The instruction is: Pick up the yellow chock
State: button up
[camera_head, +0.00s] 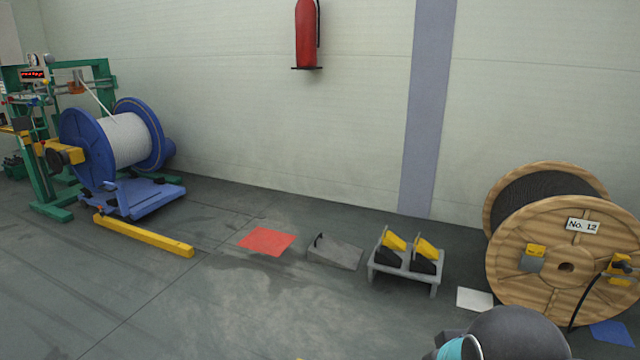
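Two yellow-and-black wedge pieces stand side by side on a low grey stand (404,274) on the floor, right of centre. The left wedge (394,242) and the right wedge (426,250) each have a yellow upper part and a black lower part. I cannot tell which one is the yellow chock. A grey wedge (336,253) with a small black handle lies on the floor left of the stand. Part of my arm shows at the bottom right, but my gripper is out of view.
A wooden cable reel (515,250) with yellow fittings stands at the right. A blue-flanged reel (88,150) in a green frame stands at the left, with a yellow bar (145,236) on the floor. A red mat (267,241) lies between. The front floor is clear.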

aim_at(390, 240)
jog(key=u, duration=0.65)
jog(key=i, duration=2.8)
jog(key=z, duration=1.3)
jog(key=i, duration=0.85)
jog(key=z, duration=0.75)
